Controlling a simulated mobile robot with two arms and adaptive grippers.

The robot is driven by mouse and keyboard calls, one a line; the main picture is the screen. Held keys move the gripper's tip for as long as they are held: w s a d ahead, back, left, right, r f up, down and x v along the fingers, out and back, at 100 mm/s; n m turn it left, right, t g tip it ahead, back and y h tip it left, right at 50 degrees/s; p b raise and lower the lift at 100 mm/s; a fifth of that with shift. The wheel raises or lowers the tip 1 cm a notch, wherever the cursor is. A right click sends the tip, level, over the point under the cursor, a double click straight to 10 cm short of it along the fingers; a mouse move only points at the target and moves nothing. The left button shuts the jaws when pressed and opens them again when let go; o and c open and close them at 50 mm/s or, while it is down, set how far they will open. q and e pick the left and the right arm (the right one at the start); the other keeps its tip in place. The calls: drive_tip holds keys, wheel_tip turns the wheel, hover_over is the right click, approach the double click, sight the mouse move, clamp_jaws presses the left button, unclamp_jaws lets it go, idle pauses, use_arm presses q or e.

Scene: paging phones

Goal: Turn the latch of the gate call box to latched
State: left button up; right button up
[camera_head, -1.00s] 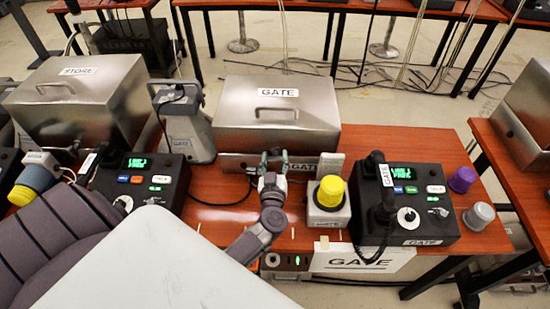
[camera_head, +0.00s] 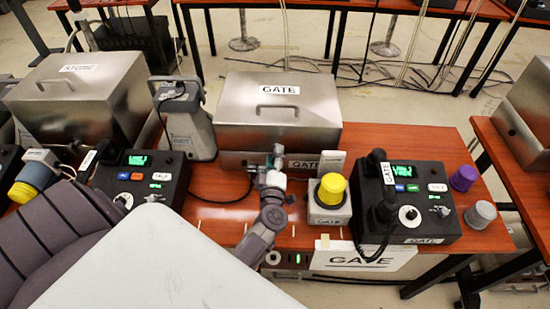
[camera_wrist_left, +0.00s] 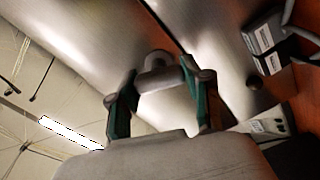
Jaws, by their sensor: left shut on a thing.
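The gate call box (camera_head: 235,95) is a metal box with a lid, a top handle and a GATE label, standing on the red-brown table. Its latch (camera_wrist_left: 157,62) is a small grey rounded piece on the front, near the seam under the lid, seen in the left wrist view. My left gripper (camera_wrist_left: 160,80) is shut on the latch, one green-sided finger on each side. In the head view the left gripper (camera_head: 270,157) is at the box's front face and hides the latch there. My right gripper is not in view.
A yellow-capped unit (camera_head: 331,195) and a black GATE phone console (camera_head: 408,220) stand right of my arm. A black console (camera_head: 140,178) and a STORE box (camera_head: 75,100) are further left.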

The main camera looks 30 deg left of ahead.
use_arm(q)
drive_tip(key=n+b, duration=0.1)
drive_tip(key=n, duration=0.4)
drive_tip(key=shift+f, duration=0.15)
idle(0.6)
drive_tip(key=o, duration=1.2)
drive_tip(key=shift+s, duration=0.15)
drive_tip(key=v, duration=0.7)
drive_tip(key=shift+s+d, duration=0.1)
